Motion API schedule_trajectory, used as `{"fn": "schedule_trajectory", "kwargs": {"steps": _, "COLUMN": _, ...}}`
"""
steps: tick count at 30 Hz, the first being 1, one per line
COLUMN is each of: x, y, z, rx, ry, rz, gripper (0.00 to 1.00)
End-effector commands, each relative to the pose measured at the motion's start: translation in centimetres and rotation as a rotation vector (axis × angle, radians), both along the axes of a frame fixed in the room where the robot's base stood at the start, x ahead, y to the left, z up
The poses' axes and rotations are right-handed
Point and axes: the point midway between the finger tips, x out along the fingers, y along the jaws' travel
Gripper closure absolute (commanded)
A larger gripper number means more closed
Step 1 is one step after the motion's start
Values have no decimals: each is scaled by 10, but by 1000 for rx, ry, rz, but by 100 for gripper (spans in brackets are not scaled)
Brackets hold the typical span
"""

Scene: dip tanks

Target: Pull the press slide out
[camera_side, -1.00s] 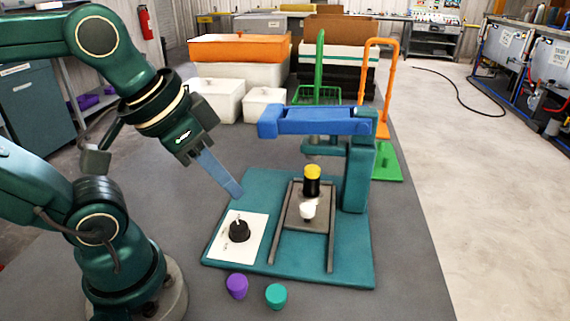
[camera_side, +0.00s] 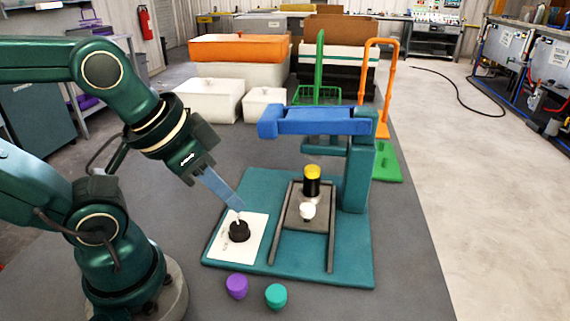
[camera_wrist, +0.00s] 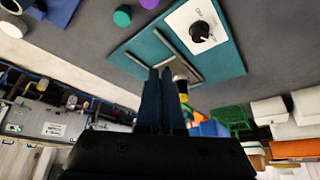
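The press (camera_side: 361,180) stands on a teal base with a blue lever (camera_side: 315,121) across its top. The slide (camera_side: 294,209) is a grey-brown plate between two dark rails, with a white knob (camera_side: 307,211) at its front. A black cylinder with a yellow top (camera_side: 312,182) stands on the slide. A black dial (camera_side: 239,232) sits on a white panel left of the rails. My gripper (camera_side: 238,206) is just above the dial, left of the slide, and touches neither visibly. Its blue-grey fingers (camera_wrist: 161,72) look closed together in the wrist view, with nothing seen between them.
A purple piece (camera_side: 237,286) and a teal piece (camera_side: 276,296) stand in front of the base. Behind are white tanks (camera_side: 212,101), a green basket (camera_side: 316,95) with a tall handle, and an orange rack (camera_side: 383,128).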

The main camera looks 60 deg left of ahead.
Motion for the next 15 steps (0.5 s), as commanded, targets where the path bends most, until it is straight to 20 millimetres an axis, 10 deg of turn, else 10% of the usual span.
{"fn": "schedule_trajectory", "kwargs": {"steps": 4, "x": 10, "y": -1, "z": 8, "rx": 8, "ry": -53, "rz": -24, "gripper": 35}}
{"fn": "schedule_trajectory", "kwargs": {"steps": 15, "x": 96, "y": 5, "z": 10, "rx": 23, "ry": -92, "rz": -58, "gripper": 34}}
